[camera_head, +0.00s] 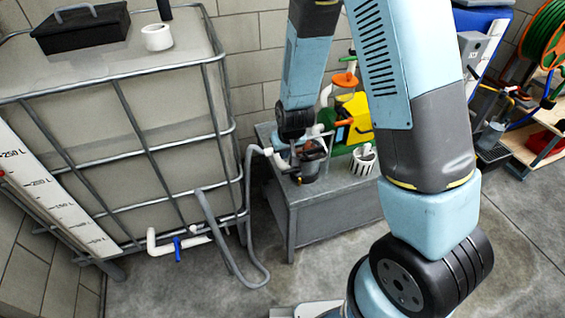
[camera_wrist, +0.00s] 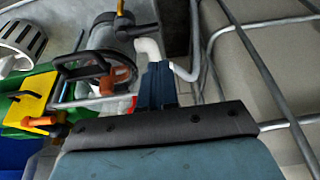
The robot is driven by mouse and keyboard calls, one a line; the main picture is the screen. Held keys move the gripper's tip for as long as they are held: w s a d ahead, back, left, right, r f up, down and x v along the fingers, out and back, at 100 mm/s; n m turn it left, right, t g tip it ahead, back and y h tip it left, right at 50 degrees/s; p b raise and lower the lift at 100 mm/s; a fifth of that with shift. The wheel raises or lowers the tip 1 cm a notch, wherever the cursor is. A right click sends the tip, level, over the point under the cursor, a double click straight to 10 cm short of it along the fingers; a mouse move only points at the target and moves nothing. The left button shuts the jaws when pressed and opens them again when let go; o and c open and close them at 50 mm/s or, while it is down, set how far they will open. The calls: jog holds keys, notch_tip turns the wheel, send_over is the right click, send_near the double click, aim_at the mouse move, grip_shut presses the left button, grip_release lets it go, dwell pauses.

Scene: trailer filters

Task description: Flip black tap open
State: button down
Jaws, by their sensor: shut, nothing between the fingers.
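My gripper (camera_wrist: 157,84) is shut and empty in the wrist view, its dark blue fingers together beside a white pipe elbow (camera_wrist: 150,48). Left of the fingers is a dark cylindrical fitting (camera_wrist: 108,32) with a black curved handle-like part (camera_wrist: 84,70) and an orange lever (camera_wrist: 118,77) below it. I cannot tell for certain which dark part is the black tap, or whether the fingers touch it. In the head view the same dark fitting (camera_head: 309,170) stands on the grey bench, partly behind my wrist, and the fingertips are not clear there.
The grey bench (camera_head: 330,212) also carries a white slotted cup (camera_head: 363,160) and a yellow and green unit (camera_head: 358,118). A caged water tank (camera_head: 110,110) stands at left, with a blue-handled outlet (camera_head: 177,249) and a grey hose (camera_head: 222,250). Hose reels and shelves stand at right.

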aim_at(291, 171)
jog(key=x, duration=1)
dwell(0.3)
